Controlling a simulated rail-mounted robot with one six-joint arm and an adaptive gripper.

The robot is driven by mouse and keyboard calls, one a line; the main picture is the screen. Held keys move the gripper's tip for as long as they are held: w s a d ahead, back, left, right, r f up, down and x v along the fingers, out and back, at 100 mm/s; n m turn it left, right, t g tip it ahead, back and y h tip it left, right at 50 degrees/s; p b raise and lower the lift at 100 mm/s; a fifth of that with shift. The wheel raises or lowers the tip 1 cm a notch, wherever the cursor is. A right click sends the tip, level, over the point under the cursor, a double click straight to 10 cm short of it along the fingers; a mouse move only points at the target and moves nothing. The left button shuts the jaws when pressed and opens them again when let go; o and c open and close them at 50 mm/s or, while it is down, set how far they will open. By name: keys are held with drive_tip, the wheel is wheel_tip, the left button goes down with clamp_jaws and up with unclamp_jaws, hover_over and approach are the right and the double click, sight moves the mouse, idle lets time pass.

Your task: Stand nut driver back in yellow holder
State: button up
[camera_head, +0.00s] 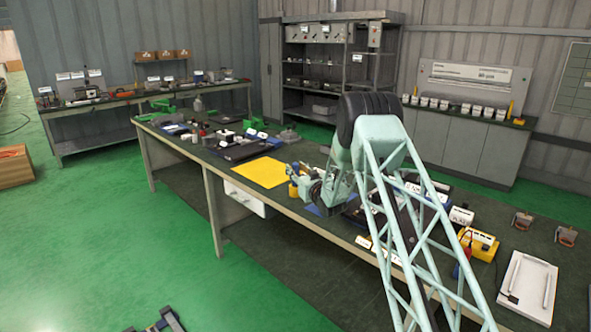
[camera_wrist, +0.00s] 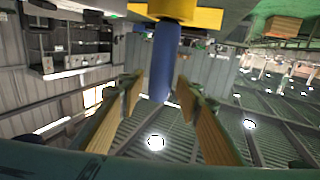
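In the wrist view, which is turned upside down, the nut driver's blue handle (camera_wrist: 163,62) is upright at the yellow holder (camera_wrist: 190,15), with a dark collar between them. The driver's lower part is hidden. My gripper (camera_wrist: 160,88) is open, with one finger on each side of the free end of the handle and a visible gap to it. In the head view my gripper (camera_head: 298,178) is low over the bench, beside a small yellow piece (camera_head: 293,190) that looks like the holder. The nut driver cannot be made out there.
A yellow mat (camera_head: 262,172) lies left of my gripper on the long bench (camera_head: 225,170). Dark trays and small parts stand farther back. A yellow-based device (camera_head: 478,244) and a white tray (camera_head: 528,287) are at the right. My arm hides part of the bench.

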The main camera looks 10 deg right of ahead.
drive_tip(key=p+v, duration=0.1)
drive_tip(key=v, duration=1)
drive_tip(key=shift+s, duration=0.25)
drive_tip(key=shift+d, duration=0.1)
drive_tip(key=shift+r, duration=0.1)
idle(0.4)
drive_tip(key=s+d+r+g+h, duration=0.15)
drive_tip(key=s+r, duration=0.25)
drive_tip(key=r, duration=0.4)
drive_tip(key=s+r+g+h, duration=0.1)
drive_tip(key=s+r+g, duration=0.1)
drive_tip(key=s+r, duration=0.35)
drive_tip(key=s+r+m+g+h, duration=0.1)
drive_tip(key=s+r+g, duration=0.1)
drive_tip(key=s+r, duration=0.55)
drive_tip(key=s+r+m+g+h, duration=0.1)
drive_tip(key=s+r, duration=0.3)
drive_tip(key=s, duration=0.6)
drive_tip(key=s+a+g, duration=0.2)
drive_tip(key=s+g, duration=0.1)
drive_tip(key=s, duration=2.5)
drive_tip(key=s+a+g, duration=0.2)
drive_tip(key=s+g, duration=0.2)
drive_tip(key=s, duration=2.4)
drive_tip(key=shift+s+f+m, duration=0.3)
drive_tip(key=shift+s, duration=0.1)
